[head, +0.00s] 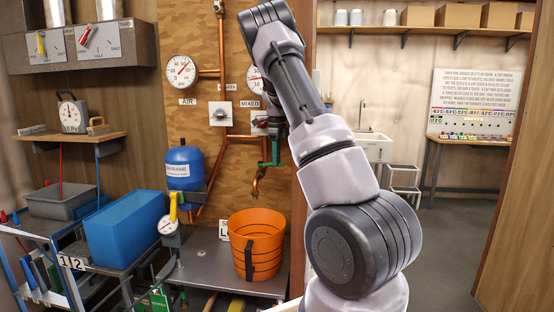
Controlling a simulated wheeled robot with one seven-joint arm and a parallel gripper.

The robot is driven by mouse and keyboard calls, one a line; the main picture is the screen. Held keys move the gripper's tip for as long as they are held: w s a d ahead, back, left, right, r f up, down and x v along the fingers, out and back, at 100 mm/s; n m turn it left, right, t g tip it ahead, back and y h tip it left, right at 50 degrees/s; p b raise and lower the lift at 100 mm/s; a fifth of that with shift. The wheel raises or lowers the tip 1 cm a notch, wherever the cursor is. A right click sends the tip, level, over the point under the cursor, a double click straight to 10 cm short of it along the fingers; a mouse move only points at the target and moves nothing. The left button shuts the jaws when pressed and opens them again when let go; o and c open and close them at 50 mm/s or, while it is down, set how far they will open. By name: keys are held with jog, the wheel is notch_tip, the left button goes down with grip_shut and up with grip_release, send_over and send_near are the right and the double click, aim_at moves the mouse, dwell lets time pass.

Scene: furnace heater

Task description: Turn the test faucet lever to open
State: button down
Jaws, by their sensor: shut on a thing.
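The test faucet is a copper spout (256,186) hanging from the pipes on the plywood wall, above and behind the orange bucket. A green lever (275,152) stands upright at its top, with a green crosspiece near its foot. My gripper (268,126) is at the upper end of this lever, below the right-hand gauge. Its jaws are shut on the lever, but the fingertips are small and dark, so the exact contact is hard to see. My arm comes in from the right and hides part of the wall and pipes.
An orange bucket (257,247) stands on a grey bench (205,262) below the spout. A blue tank (185,167), a gauge (181,73) and a white switch plate (220,113) are left of the faucet. A blue bin (126,228) is further left.

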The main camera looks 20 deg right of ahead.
jog(key=shift+s+a+m, duration=0.3)
jog(key=shift+a+m, duration=0.3)
jog(key=shift+m, duration=0.6)
jog(key=shift+s+a+m, duration=0.35)
jog(key=shift+a+m, duration=0.2)
jog(key=shift+m, duration=0.65)
jog(key=shift+s+a+m, duration=0.3)
jog(key=shift+a+m, duration=0.3)
jog(key=shift+m, duration=0.6)
jog(key=c, duration=0.7)
grip_release()
jog(key=shift+r, duration=0.15)
notch_tip(320, 180, up, 11)
jog(key=shift+f, duration=0.2)
jog(key=shift+c, duration=0.4)
